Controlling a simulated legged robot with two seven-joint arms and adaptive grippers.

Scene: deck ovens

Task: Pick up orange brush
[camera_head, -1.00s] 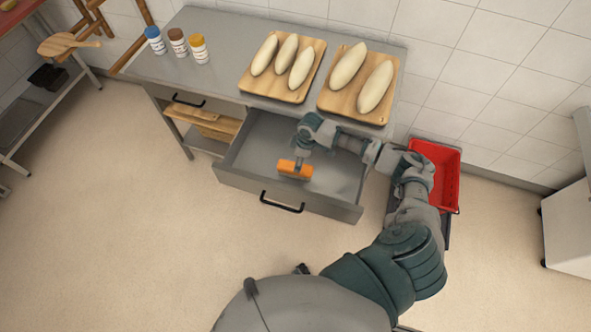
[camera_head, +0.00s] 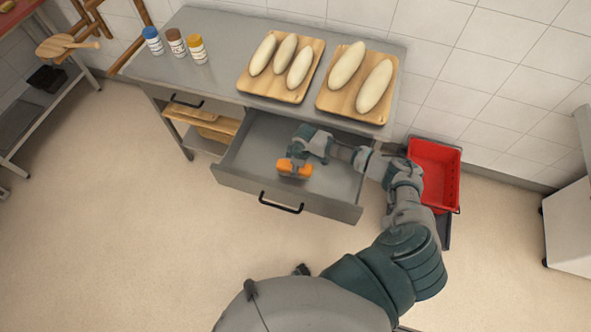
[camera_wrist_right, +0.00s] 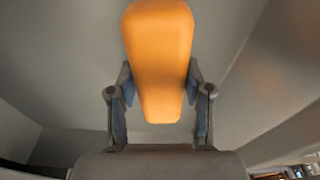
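The orange brush (camera_head: 294,168) lies in the open drawer, toward its front. My right gripper (camera_head: 297,158) is down in the drawer over the brush and partly covers it. In the right wrist view the brush (camera_wrist_right: 160,60) stretches from the top edge down between the two fingers of my right gripper (camera_wrist_right: 160,85). The fingers stand apart, one on each side of it, with gaps beside its narrow lower end. Whether the fingertips touch it is hard to tell. My left gripper is not in view.
The drawer (camera_head: 240,185) juts out below a steel table (camera_head: 222,80). On the table are two boards (camera_head: 330,104) with dough loaves and three capped jars (camera_head: 175,42). A red crate (camera_head: 435,165) stands right of the drawer. The floor in front is clear.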

